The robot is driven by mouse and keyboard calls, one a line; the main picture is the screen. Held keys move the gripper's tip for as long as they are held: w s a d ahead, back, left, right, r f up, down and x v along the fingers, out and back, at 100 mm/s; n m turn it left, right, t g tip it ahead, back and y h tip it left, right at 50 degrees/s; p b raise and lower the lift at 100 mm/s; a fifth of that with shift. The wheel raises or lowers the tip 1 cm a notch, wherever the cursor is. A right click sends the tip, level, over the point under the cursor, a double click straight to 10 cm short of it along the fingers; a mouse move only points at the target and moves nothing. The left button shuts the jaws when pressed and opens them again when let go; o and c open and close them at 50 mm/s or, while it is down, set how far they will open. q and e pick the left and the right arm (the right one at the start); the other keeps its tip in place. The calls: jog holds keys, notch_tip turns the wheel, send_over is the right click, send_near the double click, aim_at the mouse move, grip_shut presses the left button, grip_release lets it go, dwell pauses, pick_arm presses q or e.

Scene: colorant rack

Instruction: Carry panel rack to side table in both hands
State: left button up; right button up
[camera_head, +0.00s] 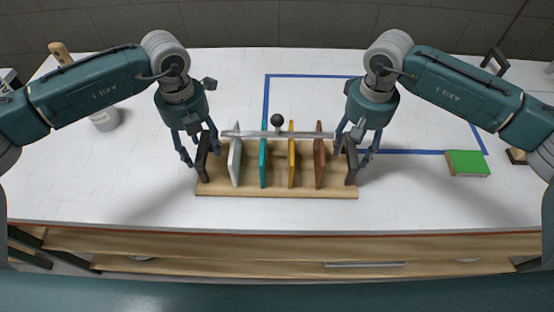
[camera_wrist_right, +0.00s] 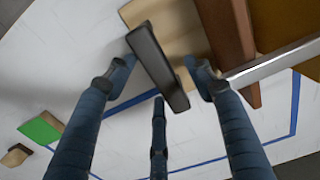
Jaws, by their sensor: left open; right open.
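The panel rack (camera_head: 275,190) stands on the white table near its front edge. It has a wooden base, dark end handles, a pale rod across the top, and white, teal, yellow and brown panels upright in it. My left gripper (camera_head: 199,158) is open at the rack's left handle (camera_head: 204,158). My right gripper (camera_head: 353,155) is open at the right handle (camera_head: 351,160). In the right wrist view the dark handle (camera_wrist_right: 158,68) lies between the open fingers of my right gripper (camera_wrist_right: 165,75), with gaps showing. No side table can be made out.
A green-topped block (camera_head: 467,162) lies at right, beside a small dark-and-wood item (camera_head: 516,156). Blue tape (camera_head: 420,152) outlines an area behind the rack. A dark round knob (camera_head: 277,120) shows behind the rod. A pale container (camera_head: 105,118) stands at left. The white tabletop (camera_head: 110,185) at left front is clear.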

pick_arm(q)
jog(key=shift+c, duration=0.3)
pick_arm(e)
jog(key=shift+c, duration=0.3)
pick_arm(q)
grip_shut()
pick_arm(e)
grip_shut()
pick_arm(q)
jog(key=shift+r, duration=0.1)
pick_arm(e)
jog(key=shift+r, duration=0.15)
